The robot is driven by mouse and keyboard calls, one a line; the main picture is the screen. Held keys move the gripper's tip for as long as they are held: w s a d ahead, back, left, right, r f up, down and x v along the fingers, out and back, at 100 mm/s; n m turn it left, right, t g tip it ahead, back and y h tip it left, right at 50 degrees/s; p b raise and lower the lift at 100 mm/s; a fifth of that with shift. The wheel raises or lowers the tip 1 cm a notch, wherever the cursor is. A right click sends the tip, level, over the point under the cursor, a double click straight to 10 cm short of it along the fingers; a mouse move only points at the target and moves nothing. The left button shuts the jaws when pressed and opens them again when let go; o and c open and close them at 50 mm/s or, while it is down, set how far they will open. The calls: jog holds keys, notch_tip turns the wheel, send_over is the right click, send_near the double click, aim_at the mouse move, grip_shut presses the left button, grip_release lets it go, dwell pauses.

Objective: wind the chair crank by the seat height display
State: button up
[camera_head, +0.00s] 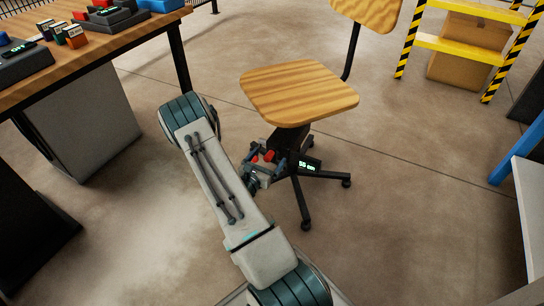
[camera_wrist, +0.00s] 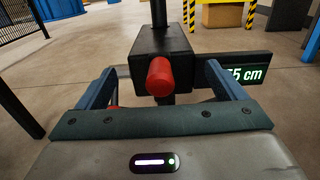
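The swivel chair has a wooden seat (camera_head: 298,92) on a black column with a black box (camera_wrist: 178,48) under the seat. A red cylindrical knob (camera_wrist: 160,77) points from the box toward the wrist camera.
A wooden workbench (camera_head: 100,42) with small boxes and devices stands at the upper left. A yellow rack with striped posts (camera_head: 460,48) holds a cardboard box (camera_head: 466,52) at the upper right. The chair's black legs (camera_head: 302,205) spread below my gripper. Floor is open in front.

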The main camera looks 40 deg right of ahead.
jog(key=c, duration=1.8)
jog(key=shift+s+d+f+m+b, duration=0.2)
jog(key=shift+s+m+b, duration=0.25)
jog(key=shift+m, duration=0.55)
jog(key=shift+c, duration=0.2)
jog(key=shift+s+d+m+b, duration=0.1)
jog(key=shift+s+m+b, duration=0.15)
jog(key=shift+m, duration=0.45)
jog(key=shift+s+m+b, duration=0.1)
jog(key=shift+m+b, duration=0.1)
jog(key=shift+m, duration=0.5)
jog(key=shift+s+d+f+m+b, duration=0.1)
jog(key=shift+s+f+m+b, duration=0.1)
jog(key=shift+m+b, duration=0.45)
jog(key=shift+s+d+f+m+b, duration=0.15)
jog(key=shift+s+m+b, duration=0.15)
jog(key=shift+m, duration=0.65)
jog(key=shift+s+f+m+b, duration=0.2)
jog(key=shift+m+b, duration=0.3)
jog(key=shift+m, duration=0.3)
jog(key=shift+f, duration=0.1)
